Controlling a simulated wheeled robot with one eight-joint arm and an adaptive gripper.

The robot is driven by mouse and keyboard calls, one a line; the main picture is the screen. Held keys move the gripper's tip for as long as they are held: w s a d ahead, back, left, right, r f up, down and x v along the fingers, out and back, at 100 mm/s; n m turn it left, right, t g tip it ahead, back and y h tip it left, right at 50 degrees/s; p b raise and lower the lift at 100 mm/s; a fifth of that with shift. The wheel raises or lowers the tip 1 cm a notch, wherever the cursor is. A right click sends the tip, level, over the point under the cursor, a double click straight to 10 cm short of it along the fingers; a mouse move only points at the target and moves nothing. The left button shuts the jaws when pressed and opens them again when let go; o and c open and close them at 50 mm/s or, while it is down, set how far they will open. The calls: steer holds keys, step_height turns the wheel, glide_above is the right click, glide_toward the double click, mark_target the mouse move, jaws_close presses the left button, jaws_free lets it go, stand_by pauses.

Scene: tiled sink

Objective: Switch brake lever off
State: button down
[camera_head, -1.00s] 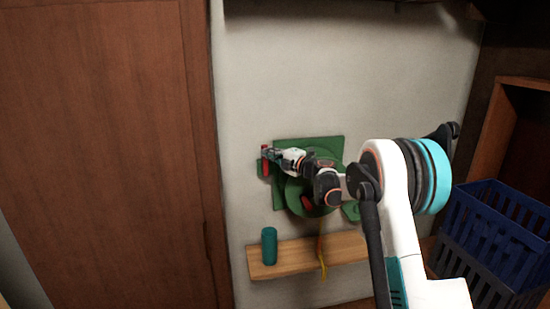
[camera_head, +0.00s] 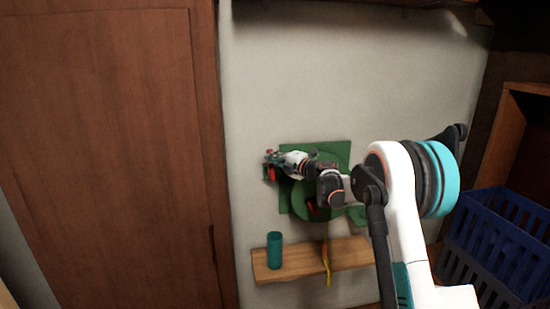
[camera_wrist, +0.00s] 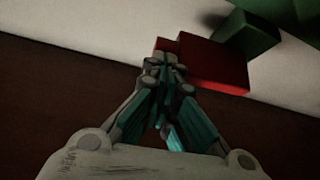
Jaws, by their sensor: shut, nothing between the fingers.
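A green panel (camera_head: 325,150) is fixed to the pale wall. A red lever (camera_head: 271,174), seemingly the brake lever, sits at its left edge. In the wrist view the lever is a red block (camera_wrist: 215,66) beside a green part. My gripper (camera_head: 269,157) is at the lever's upper end and hides part of it. In the wrist view my gripper (camera_wrist: 165,65) has its teal fingers closed together with nothing between them. The tips overlap the left end of the red block; I cannot tell whether they touch it.
A wooden shelf (camera_head: 295,264) below the panel holds a teal cylinder (camera_head: 274,250), and a yellow item (camera_head: 326,262) hangs at its front. A brown door (camera_head: 105,160) stands left. Blue crates (camera_head: 505,235) stand right. The wall above the panel is clear.

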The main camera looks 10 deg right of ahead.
steer(key=a+n+h+p, duration=0.1)
steer(key=a+n, duration=0.1)
steer(key=a+f+n+g+h+p, duration=0.1)
steer(key=a+n+h, duration=0.1)
steer(key=a, duration=0.1)
steer(key=shift+a+f+g+p, duration=0.1)
steer(key=shift+f+g+p, duration=0.1)
steer(key=shift+g+p, duration=0.1)
stand_by(0.4)
steer(key=shift+s+d+f, duration=0.1)
steer(key=shift+s+d, duration=0.05)
steer(key=shift+d, duration=0.6)
steer(key=p+v, duration=0.2)
steer(key=v, duration=1.2)
steer(key=shift+d+f, duration=0.25)
